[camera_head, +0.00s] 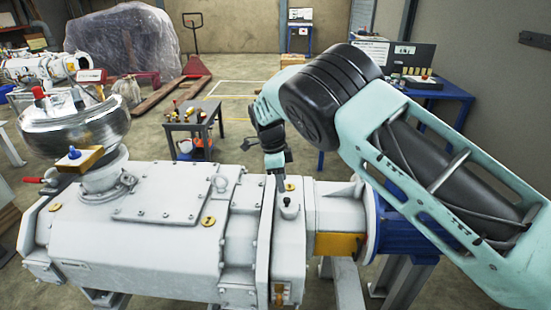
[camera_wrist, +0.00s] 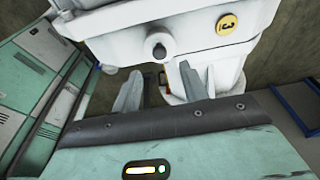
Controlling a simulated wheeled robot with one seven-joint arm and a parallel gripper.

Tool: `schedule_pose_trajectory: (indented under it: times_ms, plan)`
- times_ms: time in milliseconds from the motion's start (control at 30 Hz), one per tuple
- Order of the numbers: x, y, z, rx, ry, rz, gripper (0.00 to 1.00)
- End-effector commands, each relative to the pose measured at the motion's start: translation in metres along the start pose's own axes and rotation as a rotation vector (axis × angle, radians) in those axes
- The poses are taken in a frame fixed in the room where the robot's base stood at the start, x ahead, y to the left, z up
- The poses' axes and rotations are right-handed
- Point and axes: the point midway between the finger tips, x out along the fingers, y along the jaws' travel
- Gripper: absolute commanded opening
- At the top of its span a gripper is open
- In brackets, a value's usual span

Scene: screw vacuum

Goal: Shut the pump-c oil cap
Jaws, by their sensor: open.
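A large white vacuum pump (camera_head: 160,235) fills the lower left and middle of the head view. A small dark-topped cap (camera_head: 289,202) sits on the pump's right end, and a dark round knob that looks like it shows in the wrist view (camera_wrist: 160,51). I cannot tell whether the cap is open or shut. My gripper (camera_head: 281,186) hangs just above and slightly left of the cap in the head view. In the wrist view my gripper (camera_wrist: 161,70) is open and empty, its two grey fingers apart, with the knob beyond the gap between their tips.
A yellow round label (camera_wrist: 227,24) marks the pump near the knob. A blue flange (camera_head: 405,232) is at the pump's right end. A metal drum (camera_head: 75,125) stands on its left end. A tool cart (camera_head: 194,130) is behind, with open floor around it.

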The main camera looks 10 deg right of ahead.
Motion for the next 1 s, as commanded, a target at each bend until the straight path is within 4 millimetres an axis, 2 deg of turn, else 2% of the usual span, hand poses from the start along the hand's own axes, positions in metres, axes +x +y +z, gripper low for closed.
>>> schedule_pose_trajectory:
  times_ms: [200, 433, 633, 1000]
  plan:
    - [-0.05, 0.0, 0.002, -0.002, -0.003, -0.003, 0.43]
    - [-0.088, 0.0, 0.001, -0.001, -0.001, -0.002, 0.43]
    - [-0.099, 0.0, 0.0, -0.001, 0.001, 0.0, 0.43]
    - [-0.101, 0.002, -0.001, -0.011, -0.005, 0.004, 0.43]
